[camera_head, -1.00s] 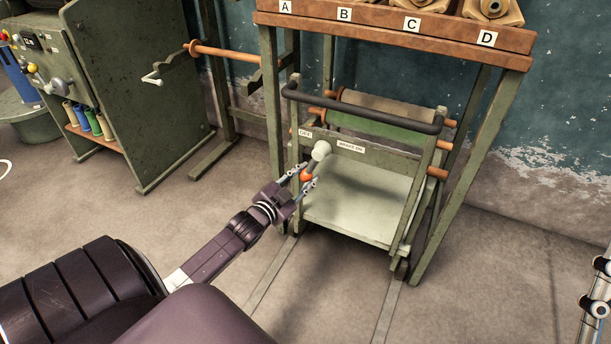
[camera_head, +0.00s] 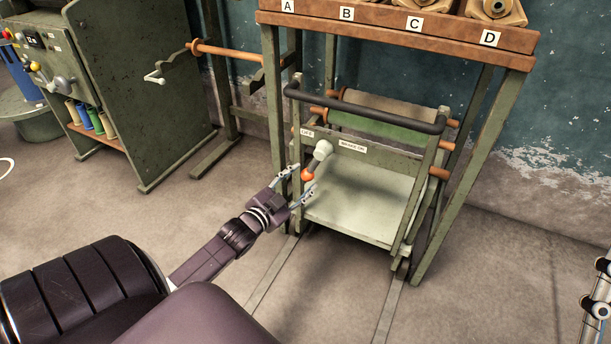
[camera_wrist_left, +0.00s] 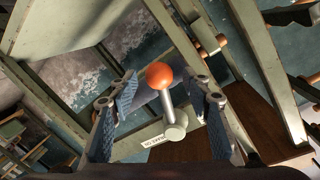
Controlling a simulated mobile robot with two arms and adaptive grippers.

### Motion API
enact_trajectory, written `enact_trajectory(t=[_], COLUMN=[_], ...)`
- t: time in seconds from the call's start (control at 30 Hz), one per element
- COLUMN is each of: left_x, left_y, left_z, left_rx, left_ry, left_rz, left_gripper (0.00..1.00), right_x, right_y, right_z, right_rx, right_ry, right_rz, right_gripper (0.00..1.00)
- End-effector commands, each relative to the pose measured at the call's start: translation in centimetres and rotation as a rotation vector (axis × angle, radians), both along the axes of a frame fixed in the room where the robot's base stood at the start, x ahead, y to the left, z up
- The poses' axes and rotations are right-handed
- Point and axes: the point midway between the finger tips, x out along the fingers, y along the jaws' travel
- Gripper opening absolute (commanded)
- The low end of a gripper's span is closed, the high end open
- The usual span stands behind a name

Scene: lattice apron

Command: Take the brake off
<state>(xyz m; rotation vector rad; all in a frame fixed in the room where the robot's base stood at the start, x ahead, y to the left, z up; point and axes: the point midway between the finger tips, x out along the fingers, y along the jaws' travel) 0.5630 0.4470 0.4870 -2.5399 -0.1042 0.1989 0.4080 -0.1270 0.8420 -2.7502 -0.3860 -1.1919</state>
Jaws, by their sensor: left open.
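The brake lever has an orange ball knob (camera_head: 307,175) on a short metal rod and a pale round hub (camera_head: 323,149) on the cart's front crossbar. The rod slants down and left from the hub. An "OFF" label (camera_head: 307,133) is left of the hub and a "BRAKE ON" label (camera_head: 352,146) right of it. My left gripper (camera_head: 300,182) is open at the knob, a finger to each side. In the left wrist view the knob (camera_wrist_left: 159,75) shows between the spread fingers, apart from both.
The green cart (camera_head: 350,205) with a dark push bar (camera_head: 365,107) stands on floor rails under a shelf (camera_head: 400,33) marked A to D. A green machine cabinet (camera_head: 140,90) stands at the left.

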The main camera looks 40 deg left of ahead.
Motion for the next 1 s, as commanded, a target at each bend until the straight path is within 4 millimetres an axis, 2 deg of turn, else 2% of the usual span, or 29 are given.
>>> enact_trajectory(t=[0.2, 0.4, 1.0], left_x=[-3.1, -4.6, -4.8], left_y=[-0.4, -0.5, -0.6], left_z=[0.3, 0.6, 0.6], left_rx=[0.0, 0.0, 0.001], left_ry=[0.001, -0.001, -0.001], left_rz=[0.0, 0.0, 0.0], left_gripper=[0.45, 0.45, 0.45], right_x=[0.0, 0.0, 0.0], right_y=[0.0, 0.0, 0.0], right_z=[0.0, 0.0, 0.0], right_rx=[0.0, 0.0, 0.0], right_ry=[0.0, 0.0, -0.001], right_rz=[0.0, 0.0, -0.001], right_gripper=[0.4, 0.4, 0.4])
